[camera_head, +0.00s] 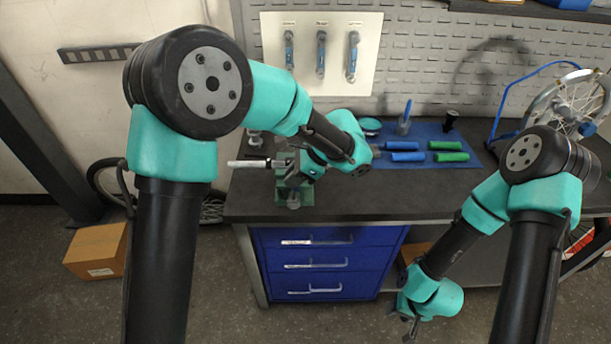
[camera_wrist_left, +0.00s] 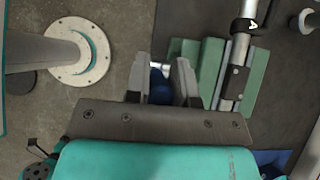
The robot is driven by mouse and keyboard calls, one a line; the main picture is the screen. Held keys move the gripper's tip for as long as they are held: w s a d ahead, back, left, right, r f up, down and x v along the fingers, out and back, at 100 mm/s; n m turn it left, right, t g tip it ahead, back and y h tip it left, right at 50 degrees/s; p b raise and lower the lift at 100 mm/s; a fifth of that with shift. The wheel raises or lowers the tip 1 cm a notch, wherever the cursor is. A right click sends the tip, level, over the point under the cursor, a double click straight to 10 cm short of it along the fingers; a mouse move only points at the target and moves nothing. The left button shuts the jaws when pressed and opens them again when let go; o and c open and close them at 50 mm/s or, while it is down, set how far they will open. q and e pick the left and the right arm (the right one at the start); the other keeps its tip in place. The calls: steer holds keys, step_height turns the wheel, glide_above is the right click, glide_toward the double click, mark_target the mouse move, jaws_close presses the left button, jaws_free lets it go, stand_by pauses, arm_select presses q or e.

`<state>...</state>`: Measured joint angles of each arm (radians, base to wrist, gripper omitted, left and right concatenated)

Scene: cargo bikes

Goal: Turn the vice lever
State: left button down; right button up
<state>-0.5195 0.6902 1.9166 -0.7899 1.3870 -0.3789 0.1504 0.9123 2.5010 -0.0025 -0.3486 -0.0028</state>
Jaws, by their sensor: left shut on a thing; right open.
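The green vice (camera_head: 293,195) stands at the left front of the dark workbench, with a pale bar (camera_head: 248,163) sticking out to its left. It also shows in the left wrist view (camera_wrist_left: 258,80), with a metal bar along it. My left gripper (camera_wrist_left: 170,82) is at the vice, its fingers closed around a small part with a rounded blue piece (camera_wrist_left: 158,88) showing between them, which I take for the vice lever. Most of the lever is hidden by the fingers. My right gripper (camera_head: 410,328) is open and empty, low in front of the bench.
Blue and green grips (camera_head: 447,145) lie on a blue mat at the back of the bench (camera_head: 420,195). A wheel in a stand (camera_head: 570,105) is at the right. Blue drawers (camera_head: 315,262) are under the bench. A cardboard box (camera_head: 97,250) sits on the floor at left.

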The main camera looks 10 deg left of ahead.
arm_select(q)
steer(key=shift+d, duration=0.2)
steer(key=c, duration=1)
jaws_free()
steer(key=shift+r, duration=0.1)
steer(key=v, duration=1.7)
steer(key=shift+w+d, duration=0.1)
steer(key=shift+d, duration=0.15)
